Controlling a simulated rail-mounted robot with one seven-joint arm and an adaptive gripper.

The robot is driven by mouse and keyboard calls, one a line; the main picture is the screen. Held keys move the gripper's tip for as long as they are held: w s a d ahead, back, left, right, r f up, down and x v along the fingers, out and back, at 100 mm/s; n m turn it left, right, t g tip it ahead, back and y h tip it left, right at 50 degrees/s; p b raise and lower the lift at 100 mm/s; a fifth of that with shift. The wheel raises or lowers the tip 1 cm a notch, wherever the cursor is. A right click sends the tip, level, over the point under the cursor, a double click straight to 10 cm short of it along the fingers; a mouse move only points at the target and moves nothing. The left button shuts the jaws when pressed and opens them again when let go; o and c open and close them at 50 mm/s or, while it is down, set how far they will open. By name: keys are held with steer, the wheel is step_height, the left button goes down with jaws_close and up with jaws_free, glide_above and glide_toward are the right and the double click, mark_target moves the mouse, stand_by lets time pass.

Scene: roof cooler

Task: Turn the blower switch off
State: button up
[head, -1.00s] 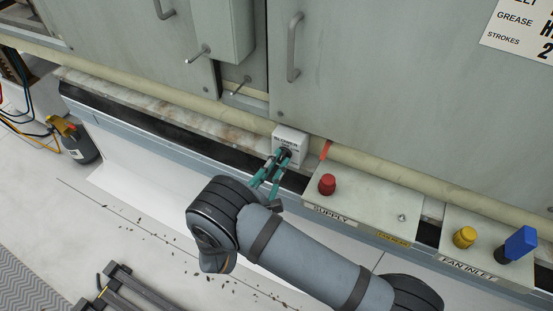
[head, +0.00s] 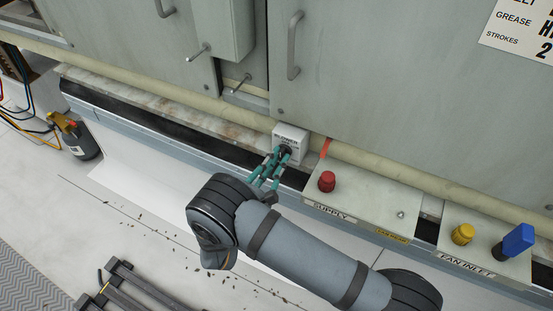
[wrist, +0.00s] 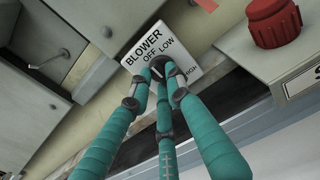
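The blower switch is a small white box (head: 291,133) below the grey cabinet doors. The wrist view shows its white label plate (wrist: 186,62), reading BLOWER, OFF, LOW and HIGH. A dark round knob (wrist: 161,64) sits on the plate. My gripper (head: 281,155), with teal fingers, is at the knob. In the wrist view, my gripper's (wrist: 164,73) fingertips converge closely around the knob and appear shut on it. The fingertips cover much of the knob, so I cannot tell which setting it points at.
A red knob (head: 327,181) on the SUPPLY box (head: 365,204) stands just right of the switch. A yellow knob (head: 463,234) and a blue handle (head: 514,241) are on the FAN INLET box farther right. A beige pipe (head: 180,100) runs behind the switch.

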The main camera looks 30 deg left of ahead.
steer(key=o, duration=0.5)
steer(key=shift+c, duration=0.2)
steer(key=s+d, duration=0.1)
steer(key=s, duration=1.1)
steer(key=shift+d, duration=0.25)
steer(key=w+a, duration=0.1)
steer(key=w, duration=1.1)
steer(key=shift+a, duration=0.3)
